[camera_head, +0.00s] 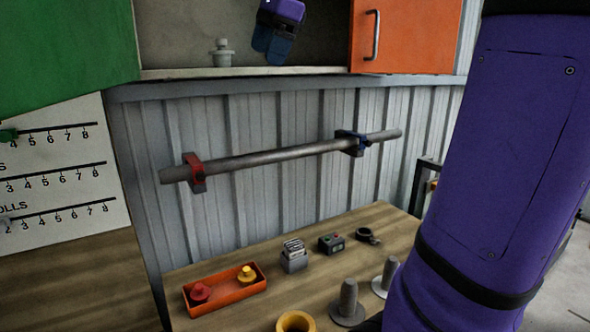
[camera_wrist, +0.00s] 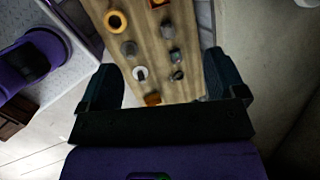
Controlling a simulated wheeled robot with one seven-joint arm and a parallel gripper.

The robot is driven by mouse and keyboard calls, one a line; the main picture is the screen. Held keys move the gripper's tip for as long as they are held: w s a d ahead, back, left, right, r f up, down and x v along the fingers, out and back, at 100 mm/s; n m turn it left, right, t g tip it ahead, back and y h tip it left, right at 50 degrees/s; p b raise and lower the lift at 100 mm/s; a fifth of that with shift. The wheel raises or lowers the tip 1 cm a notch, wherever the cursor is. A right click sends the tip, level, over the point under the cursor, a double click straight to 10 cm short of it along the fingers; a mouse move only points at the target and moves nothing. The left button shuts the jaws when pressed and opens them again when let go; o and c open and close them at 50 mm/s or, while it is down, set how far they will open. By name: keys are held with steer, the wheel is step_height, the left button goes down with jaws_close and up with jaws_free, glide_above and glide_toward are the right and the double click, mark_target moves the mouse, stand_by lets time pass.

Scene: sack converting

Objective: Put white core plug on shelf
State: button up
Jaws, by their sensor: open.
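The white core plug (camera_head: 221,52) looks pale grey-white in this light. It stands upright on the shelf (camera_head: 180,73), left of my gripper and apart from it. My gripper (camera_head: 272,48) is in front of the shelf opening at the top of the head view, with its blue fingers hanging down. In the wrist view my gripper (camera_wrist: 162,82) has its fingers wide apart with nothing held between them. The wrist view looks down on the table, and the plug on the shelf does not show there.
An orange door (camera_head: 405,35) and a green panel (camera_head: 65,45) flank the shelf opening. Below, a grey bar (camera_head: 280,156) crosses the wall. The wooden table (camera_head: 240,310) holds an orange tray (camera_head: 225,301) with red and yellow plugs, a yellow ring (camera_head: 296,321) and grey posts (camera_head: 348,300).

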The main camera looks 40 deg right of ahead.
steer(key=s+a+f+n+h, duration=0.1)
steer(key=s+a+f+n, duration=0.4)
steer(key=s+f+n, duration=0.4)
steer(key=s+a+f+n+t, duration=0.1)
steer(key=s+a+f+n, duration=0.4)
steer(key=s+f+n, duration=0.4)
step_height(320, 180, down, 3)
steer(key=n, duration=0.3)
steer(key=shift+s+h, duration=0.4)
